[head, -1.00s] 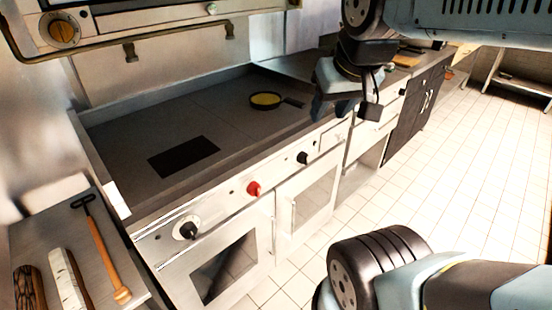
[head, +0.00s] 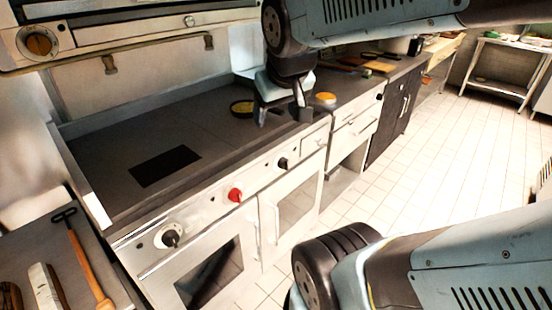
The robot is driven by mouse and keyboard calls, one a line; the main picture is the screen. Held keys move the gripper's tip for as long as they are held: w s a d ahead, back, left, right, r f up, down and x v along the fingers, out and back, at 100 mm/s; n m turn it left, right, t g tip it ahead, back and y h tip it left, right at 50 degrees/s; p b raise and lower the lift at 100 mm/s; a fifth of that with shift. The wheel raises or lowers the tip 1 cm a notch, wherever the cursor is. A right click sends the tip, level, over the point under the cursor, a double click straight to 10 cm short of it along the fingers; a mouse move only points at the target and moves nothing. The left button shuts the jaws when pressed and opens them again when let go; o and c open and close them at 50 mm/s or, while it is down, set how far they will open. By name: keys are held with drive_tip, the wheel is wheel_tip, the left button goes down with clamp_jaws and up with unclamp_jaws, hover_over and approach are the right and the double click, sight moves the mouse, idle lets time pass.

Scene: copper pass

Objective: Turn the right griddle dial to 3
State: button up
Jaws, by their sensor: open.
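The griddle front panel (head: 258,181) carries a black dial (head: 170,238) at the left with a pale round plate, a red knob (head: 235,195) in the middle and a black dial (head: 282,163) at the right. The right dial's markings are too small to read. My gripper (head: 282,114) is open and empty, pointing down over the cooktop's right part. It is above the right black dial in the picture and apart from it.
A pan with yellow contents (head: 242,107) sits on the cooktop, its handle hidden by my gripper. A round orange-topped item (head: 324,98) stands just right of the gripper. A long-handled tool (head: 88,262) lies at the left. The tiled floor (head: 440,140) is clear at the right.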

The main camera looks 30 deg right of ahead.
drive_tip(key=w+d+f+n+t+h, duration=0.15)
drive_tip(key=w+d+f+n, duration=0.25)
drive_tip(key=w+d+f, duration=1.5)
drive_tip(key=t+y, duration=0.9)
drive_tip(key=t, duration=0.1)
approach(284, 164)
drive_tip(key=d+x, duration=0.1)
drive_tip(key=x, duration=0.7)
drive_tip(key=shift+w+f, duration=0.2)
drive_tip(key=shift+w, duration=0.2)
drive_tip(key=shift+a, duration=0.15)
